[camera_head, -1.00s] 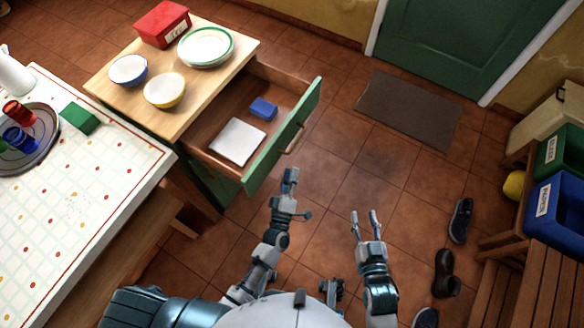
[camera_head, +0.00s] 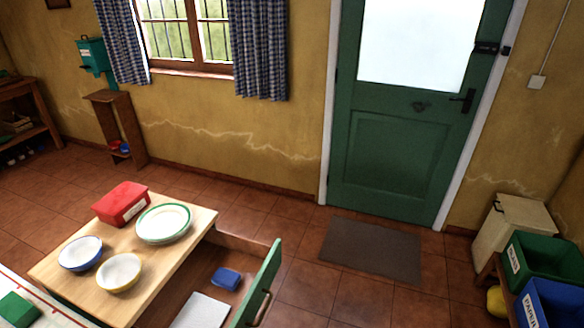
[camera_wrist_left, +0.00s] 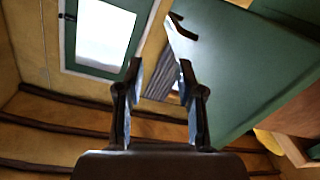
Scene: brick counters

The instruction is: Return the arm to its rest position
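My left gripper (camera_wrist_left: 161,78) shows in the left wrist view with its two fingers apart and nothing between them. The green drawer front (camera_wrist_left: 240,70) fills the right of that view, close beside the right finger, with its handle (camera_wrist_left: 183,26) at the upper left edge. I cannot tell whether the gripper touches the drawer front. Neither gripper is in the head view, and my right gripper is in no current frame.
The drawer (camera_head: 262,285) stands open under the wooden counter (camera_head: 150,275). The counter holds a red box (camera_head: 121,203), plates (camera_head: 164,223) and two bowls (camera_head: 120,272). A mat (camera_head: 370,250) lies before the green door (camera_head: 400,150). Bins (camera_head: 548,268) stand at the right.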

